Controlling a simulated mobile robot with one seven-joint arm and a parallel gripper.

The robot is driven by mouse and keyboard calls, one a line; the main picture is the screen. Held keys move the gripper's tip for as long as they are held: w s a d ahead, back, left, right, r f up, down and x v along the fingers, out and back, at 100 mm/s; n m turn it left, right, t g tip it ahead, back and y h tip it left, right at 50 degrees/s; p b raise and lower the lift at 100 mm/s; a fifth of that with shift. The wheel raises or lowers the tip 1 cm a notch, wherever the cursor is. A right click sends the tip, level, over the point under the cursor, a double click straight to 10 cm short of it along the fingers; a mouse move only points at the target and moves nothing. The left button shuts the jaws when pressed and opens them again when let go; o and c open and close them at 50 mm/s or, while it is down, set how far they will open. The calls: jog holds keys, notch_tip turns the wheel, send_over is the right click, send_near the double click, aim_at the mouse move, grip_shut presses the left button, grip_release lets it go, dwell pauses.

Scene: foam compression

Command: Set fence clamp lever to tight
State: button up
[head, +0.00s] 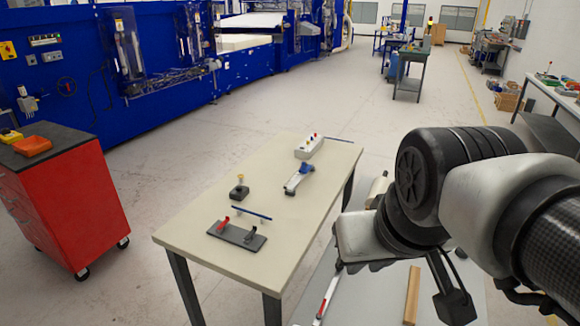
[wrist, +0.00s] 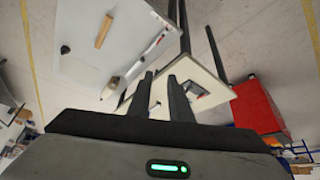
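A cream table (head: 255,185) stands in the middle of the head view. My arm is right of the table, away from the levers. The cream table (wrist: 212,84) is partly hidden behind the fingers.
On the table are a yellow-knobbed black block (head: 239,191), a blue-and-grey device (head: 299,178) and a white button box (head: 309,147). A red cart (head: 75,205) stands left. A grey surface at right holds a wooden strip (head: 412,292). The floor between cart and table is clear.

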aim_at(322, 308)
jog(key=w+f+n+b, duration=0.1)
jog(key=w, duration=0.2)
jog(key=w+f+n+g+b, duration=0.1)
jog(key=w+f, duration=0.1)
jog(key=w, duration=0.1)
jog(key=w+f+n+g+h+b, duration=0.1)
jog(key=w+n, duration=0.1)
jog(key=w, duration=0.1)
jog(key=shift+w+a+f+b, duration=0.3)
jog(key=shift+w, duration=0.05)
grip_shut()
jog(key=w+a+f+n+g+b, duration=0.1)
jog(key=w+f+n+b, duration=0.1)
jog(key=w+f, duration=0.4)
jog(key=w+a+f+n+g+b, duration=0.2)
jog(key=w+f+n, duration=0.2)
jog(key=f, duration=0.8)
jog(key=w+a+f+n+g+h+b, duration=0.1)
jog(key=w+a+f+n+b, duration=0.1)
jog(key=w+f, duration=0.6)
jog(key=shift+f+n, duration=0.7)
jog(key=shift+n, duration=0.1)
jog(key=shift+a, duration=0.1)
